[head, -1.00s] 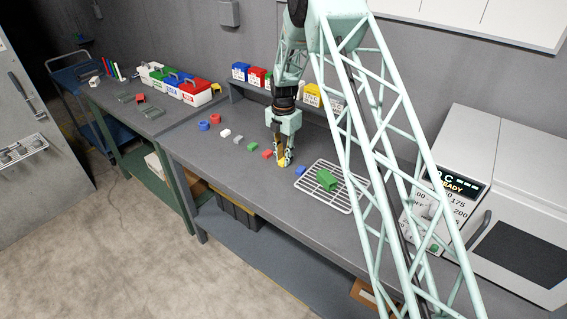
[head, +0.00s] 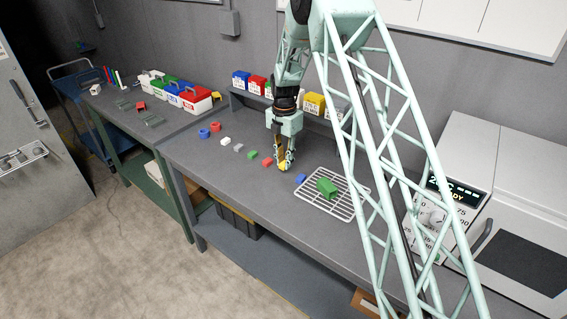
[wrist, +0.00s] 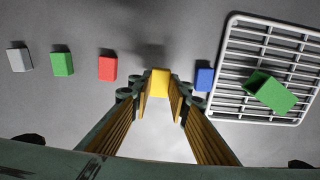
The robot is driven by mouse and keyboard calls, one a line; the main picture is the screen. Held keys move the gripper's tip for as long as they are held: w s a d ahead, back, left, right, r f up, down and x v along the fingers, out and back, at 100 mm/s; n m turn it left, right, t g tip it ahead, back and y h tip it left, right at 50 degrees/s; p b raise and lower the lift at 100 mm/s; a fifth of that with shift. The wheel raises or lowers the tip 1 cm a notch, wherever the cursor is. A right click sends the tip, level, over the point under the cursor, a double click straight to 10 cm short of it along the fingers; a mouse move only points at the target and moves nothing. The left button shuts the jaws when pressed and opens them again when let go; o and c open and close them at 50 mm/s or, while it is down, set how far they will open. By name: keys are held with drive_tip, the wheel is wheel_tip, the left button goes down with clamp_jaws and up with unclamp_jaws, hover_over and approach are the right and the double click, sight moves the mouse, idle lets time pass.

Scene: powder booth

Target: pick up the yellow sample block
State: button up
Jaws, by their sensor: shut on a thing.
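The yellow sample block (wrist: 159,83) is between my fingertips in the wrist view, with a finger on either side of it. My gripper (wrist: 160,92) is shut on it. In the head view my gripper (head: 284,162) points down over the bench, and the yellow block (head: 284,165) shows small and partly covered by the fingers. A dark shadow lies apart from the block in the wrist view, so it appears held a little above the bench.
A red block (wrist: 107,68) lies left of my gripper and a blue block (wrist: 204,78) lies close on its right. A wire rack (wrist: 229,70) holds a green part (wrist: 270,92). Green (wrist: 62,64) and grey (wrist: 20,59) blocks lie farther left. An oven (head: 530,200) stands at the right.

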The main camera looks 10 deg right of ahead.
drive_tip(key=s, duration=0.5)
drive_tip(key=s+d+r, duration=0.1)
drive_tip(key=s, duration=0.4)
drive_tip(key=s+d+b, duration=0.1)
drive_tip(key=s, duration=0.4)
drive_tip(key=shift+r, duration=0.2)
drive_tip(key=shift+s, duration=0.1)
